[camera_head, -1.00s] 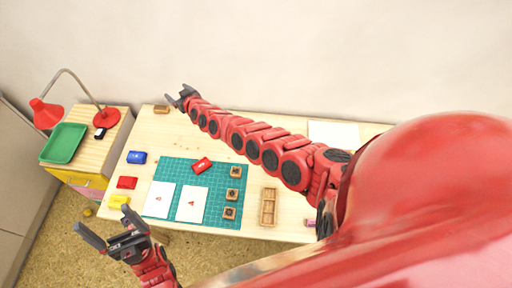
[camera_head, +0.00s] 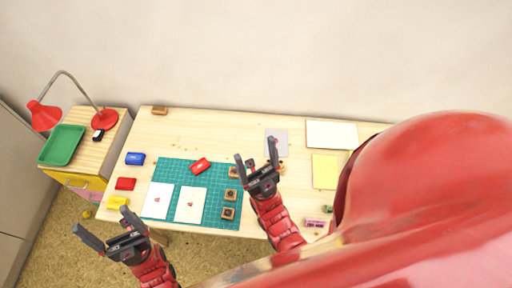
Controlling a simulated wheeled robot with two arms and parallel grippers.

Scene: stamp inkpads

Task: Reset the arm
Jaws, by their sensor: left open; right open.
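My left gripper (camera_head: 108,234) is open and empty at the lower left, off the table's front edge. My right gripper (camera_head: 256,156) is open and empty above the table, just right of the green cutting mat (camera_head: 222,217). Its arm comes up from below and hides part of the table, including the wooden tray area. It partly covers the top wooden stamp at the mat's right side. Two more wooden stamps (camera_head: 230,195) (camera_head: 228,213) stand below that one.
A side cabinet holds a green tray (camera_head: 64,139) and red lamp (camera_head: 104,119).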

